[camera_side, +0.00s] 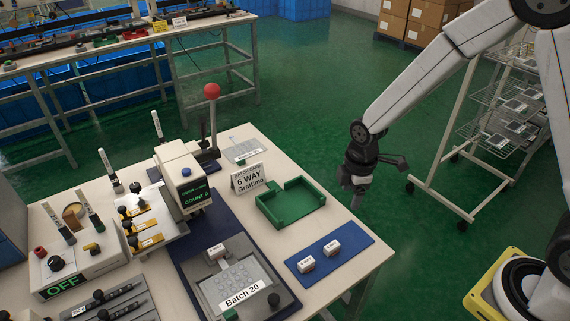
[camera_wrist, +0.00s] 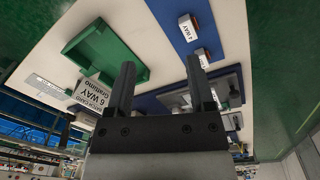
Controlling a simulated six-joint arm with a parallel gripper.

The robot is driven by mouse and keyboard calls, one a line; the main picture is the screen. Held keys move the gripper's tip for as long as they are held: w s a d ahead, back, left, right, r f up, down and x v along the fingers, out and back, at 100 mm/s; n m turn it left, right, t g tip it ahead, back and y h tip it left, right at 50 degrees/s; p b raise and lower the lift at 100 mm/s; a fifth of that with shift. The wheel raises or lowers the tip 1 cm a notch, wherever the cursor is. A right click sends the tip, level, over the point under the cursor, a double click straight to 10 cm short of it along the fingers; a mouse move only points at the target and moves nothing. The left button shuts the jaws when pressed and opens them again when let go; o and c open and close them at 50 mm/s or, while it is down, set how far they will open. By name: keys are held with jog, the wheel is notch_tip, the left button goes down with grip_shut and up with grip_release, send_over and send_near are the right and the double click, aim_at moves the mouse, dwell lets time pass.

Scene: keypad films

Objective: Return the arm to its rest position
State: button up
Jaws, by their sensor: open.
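My gripper (camera_side: 381,183) hangs in the air beyond the right edge of the work table (camera_side: 345,266), over the green floor. In the wrist view its two fingers (camera_wrist: 160,64) stand wide apart with nothing between them. My arm reaches in from the upper right in the side view. The gripper is to the right of the green tray (camera_side: 291,203) and touches nothing that I can see.
Two small white blocks (camera_side: 333,247) (camera_side: 306,264) sit on a blue mat (camera_side: 352,251). A "6 WAY" card (camera_side: 248,180), a press with a red-knobbed lever (camera_side: 212,91) and a "Batch 20" fixture (camera_side: 240,298) are on the table. A wire rack (camera_side: 452,128) stands right.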

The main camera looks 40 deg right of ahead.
jog(key=s+d+r+m+t, duration=0.2)
jog(key=s+r+m, duration=0.4)
jog(key=s+m, duration=0.4)
jog(key=shift+d+r+m, duration=0.2)
jog(key=shift+d+m, duration=0.35)
jog(key=shift+m, duration=1.15)
